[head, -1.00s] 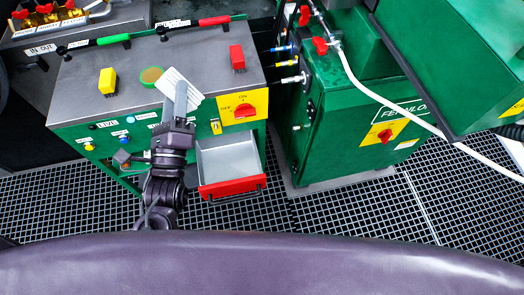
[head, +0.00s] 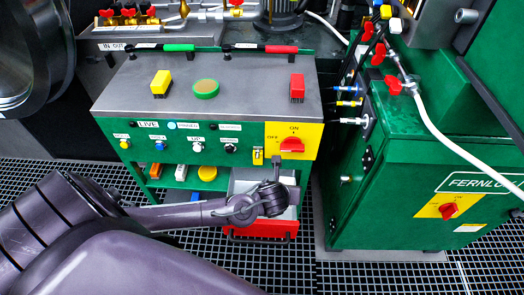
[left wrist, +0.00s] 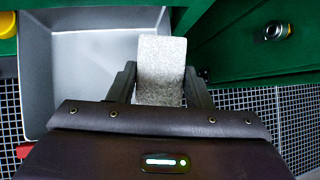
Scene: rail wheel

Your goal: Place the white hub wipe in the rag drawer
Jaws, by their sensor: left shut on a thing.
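The rag drawer stands pulled out below the green bench, with a grey inside and a red front (head: 262,229). In the left wrist view its grey inside (left wrist: 92,65) fills the upper left. My left gripper (head: 273,192) is over the drawer, toward its right side. In the left wrist view the fingers (left wrist: 160,88) are shut on the white hub wipe (left wrist: 161,68), a pale speckled strip that stands out between them near the drawer's right wall. The wipe is hidden in the head view. I cannot tell how deep it sits. My right gripper is not in view.
The bench top (head: 225,80) holds a yellow block (head: 160,82), a green round pad (head: 206,88) and a red block (head: 297,88). A red switch (head: 292,145) sits above the drawer. A green cabinet (head: 400,180) stands to the right. Grating floor lies in front.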

